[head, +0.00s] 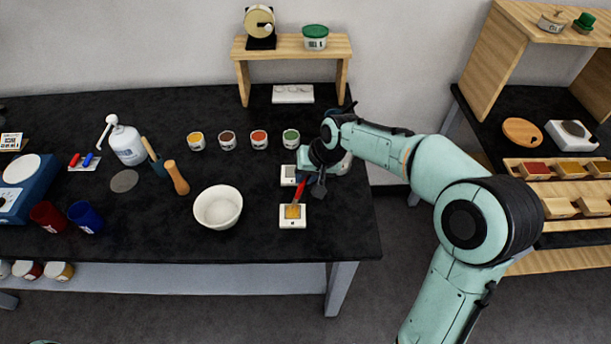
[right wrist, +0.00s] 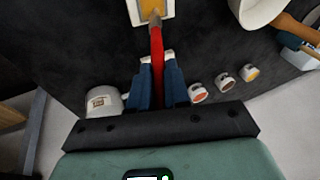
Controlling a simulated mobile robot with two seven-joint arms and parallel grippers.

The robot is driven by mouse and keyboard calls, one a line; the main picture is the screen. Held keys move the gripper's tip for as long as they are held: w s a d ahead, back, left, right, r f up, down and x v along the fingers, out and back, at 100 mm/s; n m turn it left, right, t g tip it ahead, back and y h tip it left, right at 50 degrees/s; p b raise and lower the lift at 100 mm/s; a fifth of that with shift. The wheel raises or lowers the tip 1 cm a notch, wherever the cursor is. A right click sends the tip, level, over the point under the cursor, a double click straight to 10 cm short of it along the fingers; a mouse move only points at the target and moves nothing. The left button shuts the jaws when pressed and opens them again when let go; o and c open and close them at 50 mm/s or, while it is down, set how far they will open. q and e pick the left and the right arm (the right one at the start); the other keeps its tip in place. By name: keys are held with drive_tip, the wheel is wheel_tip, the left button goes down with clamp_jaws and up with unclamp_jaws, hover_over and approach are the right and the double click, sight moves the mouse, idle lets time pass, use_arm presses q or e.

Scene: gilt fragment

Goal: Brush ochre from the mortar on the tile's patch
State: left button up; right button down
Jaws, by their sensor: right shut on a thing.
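My right gripper (head: 304,176) is shut on a red-handled brush (head: 299,189). In the right wrist view its blue fingers (right wrist: 158,66) pinch the red handle (right wrist: 157,48). The brush points down at a white tile (head: 285,223) with an ochre-yellow patch (head: 294,212). The bristles overlap the patch in both views; whether they touch is hard to tell. The tile also shows at the top of the right wrist view (right wrist: 168,14). The white mortar (head: 218,208) stands left of the tile, its inside looking pale. My left gripper is out of view.
A wooden pestle (head: 176,178) lies beyond the mortar. Several small paint pots (head: 196,141) stand in a row behind. Another pale tile (head: 288,174) lies behind the patched one, partly hidden by my gripper. The table's front edge is close below the tile.

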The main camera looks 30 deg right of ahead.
drive_tip(key=shift+s+a+b, duration=0.3)
drive_tip(key=shift+s+a, duration=0.05)
drive_tip(key=shift+s, duration=0.25)
drive_tip(key=shift+s+a+b, duration=0.25)
drive_tip(key=shift+s+a, duration=0.05)
drive_tip(key=shift+s, duration=0.3)
drive_tip(key=shift+w+d+r+p, duration=0.1)
drive_tip(key=shift+w+d+p, duration=0.25)
drive_tip(key=shift+w, duration=0.2)
drive_tip(key=shift+w+d+p, duration=0.35)
drive_tip(key=shift+w+p, duration=0.05)
drive_tip(key=shift+w, duration=0.4)
drive_tip(key=shift+s+a+b, duration=0.3)
drive_tip(key=shift+s+b, duration=0.15)
drive_tip(key=shift+s, duration=0.2)
drive_tip(key=shift+s+a+b, duration=0.3)
drive_tip(key=shift+s+a, duration=0.15)
drive_tip(key=shift+s, duration=0.25)
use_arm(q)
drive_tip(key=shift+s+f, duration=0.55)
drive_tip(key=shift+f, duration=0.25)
use_arm(e)
drive_tip(key=shift+w, duration=0.1)
